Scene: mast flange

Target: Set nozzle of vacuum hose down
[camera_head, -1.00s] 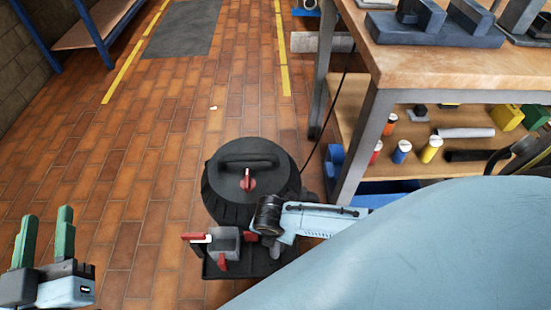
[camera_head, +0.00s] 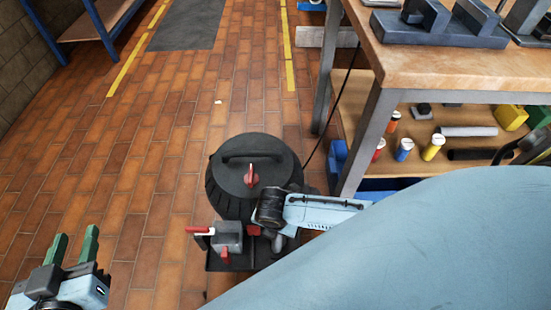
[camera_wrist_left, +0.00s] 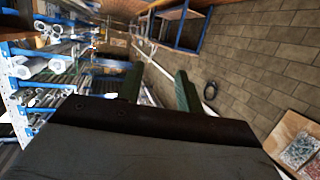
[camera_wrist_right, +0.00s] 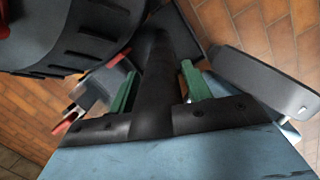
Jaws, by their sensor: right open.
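A black drum-shaped vacuum (camera_head: 228,180) with a red knob stands on the floor at the centre of the head view. My right arm's wrist is beside it, and its fingers are hidden there. In the right wrist view my right gripper (camera_wrist_right: 159,85) is open, with a dark tube (camera_wrist_right: 155,60) running between its fingers; I cannot tell whether either finger touches it. The tube appears to be part of the hose or nozzle, but its end is hidden. My left gripper (camera_head: 73,243) is open and empty at the lower left, apart from the vacuum.
A grey block with red handles (camera_head: 228,235) is in front of the vacuum. A wooden workbench (camera_head: 440,65) with a lower shelf of coloured cans stands at the right. A dark cable (camera_head: 340,105) runs beside its leg. The tiled floor to the left is clear.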

